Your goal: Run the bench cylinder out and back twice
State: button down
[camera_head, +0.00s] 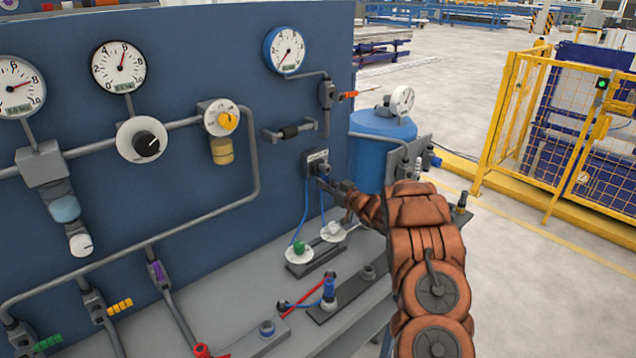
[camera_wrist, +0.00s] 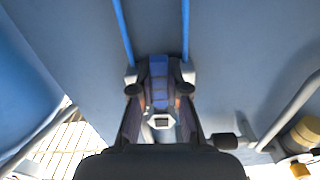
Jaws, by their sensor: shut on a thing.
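My gripper (camera_head: 326,184) reaches the blue panel and is shut at a small dark valve block (camera_head: 317,160) with a pale label. In the wrist view, my gripper (camera_wrist: 160,88) has its fingers on both sides of a blue part (camera_wrist: 158,72), with a small grey square-ended piece below it; I cannot tell exactly which part is held. Two blue tubes (camera_wrist: 186,30) run from there. In the head view they lead down towards a green button (camera_head: 299,248) and a white button (camera_head: 333,230) on the bench. A blue upright fitting (camera_head: 329,291) with red and blue tubes stands on a dark bench plate; I cannot tell whether it is part of the cylinder.
The blue panel (camera_head: 200,60) carries gauges, grey pipes and valves. A blue tank (camera_head: 375,150) stands just right. The floor beyond is open up to a yellow fence (camera_head: 520,130).

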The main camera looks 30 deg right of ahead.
jog(key=shift+a+f, duration=0.15)
jog(key=c, duration=1.1)
grip_release()
jog(key=shift+c, duration=0.2)
jog(key=shift+s, duration=0.1)
jog(key=s+d, duration=0.2)
jog(key=s, duration=0.9)
jog(key=shift+s, duration=0.35)
jog(key=shift+c, duration=0.2)
